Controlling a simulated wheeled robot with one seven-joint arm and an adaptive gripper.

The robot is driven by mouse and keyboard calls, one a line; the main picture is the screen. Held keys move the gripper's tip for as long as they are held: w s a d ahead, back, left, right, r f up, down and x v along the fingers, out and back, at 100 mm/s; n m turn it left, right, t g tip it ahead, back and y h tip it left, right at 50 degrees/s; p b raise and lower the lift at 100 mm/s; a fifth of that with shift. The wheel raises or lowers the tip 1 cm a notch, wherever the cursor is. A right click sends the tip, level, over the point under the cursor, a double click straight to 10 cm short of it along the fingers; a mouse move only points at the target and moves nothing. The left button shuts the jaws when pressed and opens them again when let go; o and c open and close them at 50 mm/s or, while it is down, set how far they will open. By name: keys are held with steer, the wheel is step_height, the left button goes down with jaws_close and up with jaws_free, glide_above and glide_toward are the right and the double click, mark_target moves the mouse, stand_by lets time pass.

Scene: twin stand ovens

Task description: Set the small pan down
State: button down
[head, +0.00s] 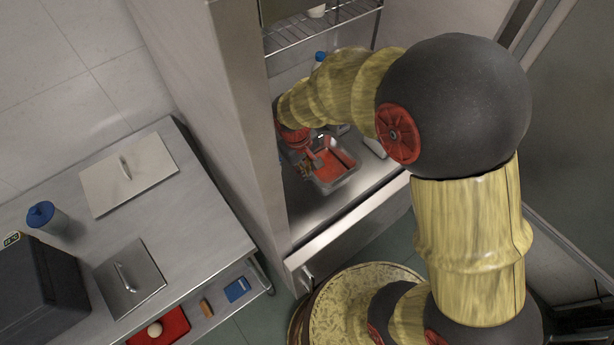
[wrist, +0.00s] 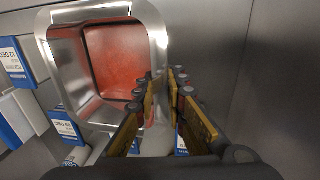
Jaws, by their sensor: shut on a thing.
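The small pan (head: 344,183) is a square metal pan with a red layer inside. In the head view it is inside the open steel cabinet, low over its floor. My gripper (head: 311,160) is at the pan's left side. In the wrist view the pan (wrist: 66,60) fills the upper left, and my gripper (wrist: 163,80) is shut on its right rim. The pan looks roughly level. I cannot tell whether its underside touches the cabinet floor. My arm hides part of the cabinet behind it.
Blue-and-white boxes (wrist: 65,127) stand close beside the pan in the wrist view. A wire shelf (head: 320,30) is above my arm. The cabinet floor (head: 312,208) in front of the pan is bare. A steel counter (head: 195,215) with lids stands to the left.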

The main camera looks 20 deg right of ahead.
step_height(320, 180, down, 4)
steer(key=shift+f+b, duration=0.25)
steer(key=shift+b, duration=0.3)
steer(key=c, duration=1.8)
jaws_free()
steer(key=shift+c, duration=0.2)
steer(key=shift+m+t, duration=0.4)
steer(key=r, duration=0.4)
steer(key=s+r+p, duration=0.1)
steer(key=r, duration=0.3)
steer(key=r+p, duration=0.1)
steer(key=r, duration=0.3)
steer(key=shift+s+d+r, duration=0.2)
steer(key=shift+r, duration=0.15)
steer(key=s+d+r+m+t, duration=0.1)
steer(key=s+d+r, duration=0.1)
steer(key=s+r, duration=0.3)
steer(key=s+d+r+m+t+y, duration=0.1)
steer(key=s+d+r, duration=0.1)
steer(key=s+r, duration=0.3)
steer(key=s+d+r+m+t, duration=0.1)
steer(key=s+d+r+t, duration=0.1)
steer(key=s+r, duration=0.3)
steer(key=shift+s+r+m+y, duration=0.15)
steer(key=shift+s+r+m, duration=0.05)
steer(key=shift+r, duration=0.4)
steer(key=shift+s+r+m+y, duration=0.15)
steer(key=shift+s+r+m, duration=0.05)
steer(key=shift+r, duration=0.4)
